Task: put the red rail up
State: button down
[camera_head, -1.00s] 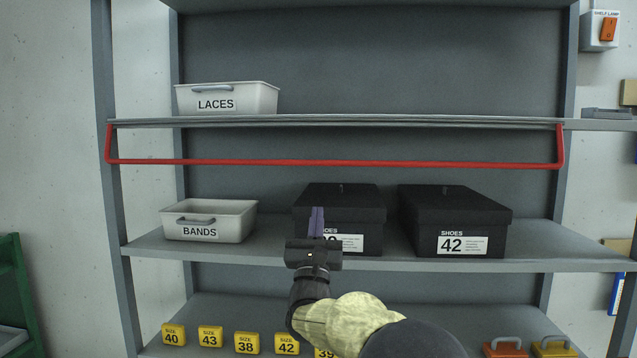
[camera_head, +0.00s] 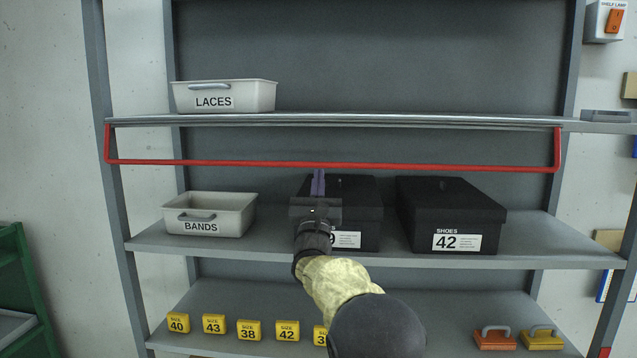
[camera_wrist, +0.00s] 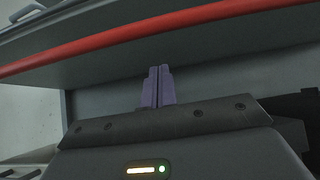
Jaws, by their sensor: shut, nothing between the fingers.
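The red rail (camera_head: 420,167) is a long bar with bent ends, hanging down in front of the shelf with the LACES bin. Its bar runs level across the gap above the shoe boxes. My gripper (camera_head: 318,183) points up with its purple fingers together and empty. In the head view the fingertips show just below the rail, in front of the left shoe box. In the wrist view the rail (camera_wrist: 150,38) crosses above the fingertips (camera_wrist: 158,72), with a gap between them in the picture.
The LACES bin (camera_head: 225,96) stands on the upper shelf. The BANDS bin (camera_head: 208,214), a left shoe box (camera_head: 362,205) and a size 42 shoe box (camera_head: 455,215) stand on the middle shelf. Yellow size blocks (camera_head: 249,330) line the lower shelf.

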jog(key=s, duration=0.1)
jog(key=s+r+p, duration=0.1)
jog(key=s, duration=0.1)
jog(key=shift+s+r, duration=0.1)
jog(key=shift+r, duration=0.2)
jog(key=shift+f+b, duration=0.15)
jog(key=shift+b, duration=0.35)
jog(key=shift+s+g+b, duration=0.3)
jog(key=shift+s+b, duration=0.1)
jog(key=shift+a, duration=0.1)
jog(key=shift+s+r+g+b, duration=0.2)
jog(key=shift+s+g+b, duration=0.1)
jog(key=shift+b, duration=0.65)
